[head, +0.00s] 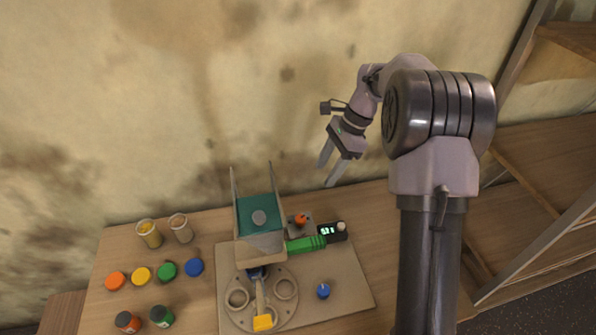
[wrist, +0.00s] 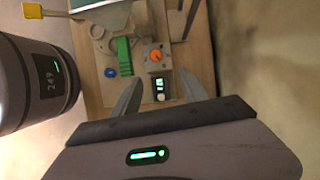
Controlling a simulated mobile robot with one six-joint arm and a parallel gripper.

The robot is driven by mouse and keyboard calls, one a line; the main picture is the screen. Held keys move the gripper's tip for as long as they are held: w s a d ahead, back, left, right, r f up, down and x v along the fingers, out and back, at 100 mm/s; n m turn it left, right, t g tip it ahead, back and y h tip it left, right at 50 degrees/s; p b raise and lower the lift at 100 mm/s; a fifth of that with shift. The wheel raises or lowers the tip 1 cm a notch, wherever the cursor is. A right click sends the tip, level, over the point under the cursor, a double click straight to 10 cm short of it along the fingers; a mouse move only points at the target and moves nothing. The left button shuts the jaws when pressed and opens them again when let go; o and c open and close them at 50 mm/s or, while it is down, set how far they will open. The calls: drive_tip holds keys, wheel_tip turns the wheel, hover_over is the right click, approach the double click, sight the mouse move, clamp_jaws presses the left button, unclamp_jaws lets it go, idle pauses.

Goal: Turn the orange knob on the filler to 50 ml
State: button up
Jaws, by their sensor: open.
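The orange knob (head: 301,219) sits on a small grey block beside the filler, to the right of its teal-floored hopper (head: 258,214). The knob (wrist: 156,55) also shows in the wrist view, above a small black display (wrist: 160,87) with lit digits that are too small to read surely. The display (head: 327,231) shows in the head view next to a pale round button. My gripper (head: 328,175) is open and empty, in the air above and behind the knob. Its two fingers (wrist: 158,92) frame the display in the wrist view.
A green ribbed part (head: 305,244) lies beside the knob. A round plate with ring holders (head: 238,298) is in front of the hopper, with a blue button (head: 323,291) to its right. Coloured lids (head: 141,275), cups (head: 150,233) and jars (head: 161,315) stand at left. The wall is close behind.

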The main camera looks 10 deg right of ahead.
drive_tip(key=b, duration=0.3)
approach(301, 218)
drive_tip(key=b+x, duration=0.3)
drive_tip(key=x, duration=0.5)
drive_tip(key=shift+a+f, duration=0.2)
drive_tip(key=shift+f, duration=0.15)
drive_tip(key=shift+r, duration=0.1)
clamp_jaws()
